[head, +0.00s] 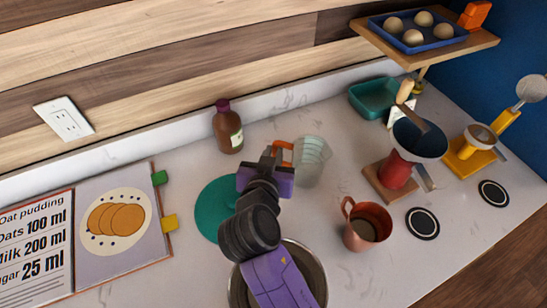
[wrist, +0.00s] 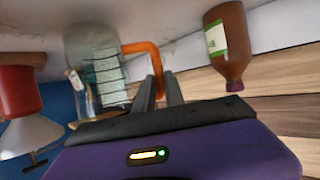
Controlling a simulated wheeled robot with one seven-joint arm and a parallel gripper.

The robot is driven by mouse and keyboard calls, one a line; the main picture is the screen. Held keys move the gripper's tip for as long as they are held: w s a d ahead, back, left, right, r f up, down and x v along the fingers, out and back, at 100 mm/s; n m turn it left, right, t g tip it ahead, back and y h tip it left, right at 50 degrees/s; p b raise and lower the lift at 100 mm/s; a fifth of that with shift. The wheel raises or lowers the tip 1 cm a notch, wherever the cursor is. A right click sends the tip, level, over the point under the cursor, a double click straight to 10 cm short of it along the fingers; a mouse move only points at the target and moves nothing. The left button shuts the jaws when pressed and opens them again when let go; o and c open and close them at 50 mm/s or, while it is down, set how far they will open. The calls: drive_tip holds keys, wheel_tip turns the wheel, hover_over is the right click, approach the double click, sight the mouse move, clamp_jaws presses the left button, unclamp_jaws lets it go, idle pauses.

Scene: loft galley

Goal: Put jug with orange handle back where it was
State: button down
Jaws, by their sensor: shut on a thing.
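The clear jug (head: 312,163) with measuring marks is right of my gripper in the head view, near the back middle of the counter. Its orange handle (head: 282,146) points left, toward my gripper (head: 274,158). My gripper is shut on the handle. In the wrist view, which is upside down, the jug (wrist: 92,62) is left of the fingers (wrist: 160,88), and the handle (wrist: 150,48) reaches to them. The jug looks upright and empty. I cannot tell whether its base touches the counter.
A brown bottle (head: 227,128) stands behind left. A teal round mat (head: 210,222) and a pan (head: 318,272) lie partly under my arm. A copper mug (head: 367,228) and a red stand with a dark bowl (head: 398,172) are to the right. A shelf (head: 455,52) overhangs the back right.

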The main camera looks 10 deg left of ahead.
drive_tip(key=shift+f, duration=1.2)
drive_tip(key=shift+f, duration=0.2)
drive_tip(key=c, duration=1.4)
unclamp_jaws()
drive_tip(key=shift+r, duration=0.1)
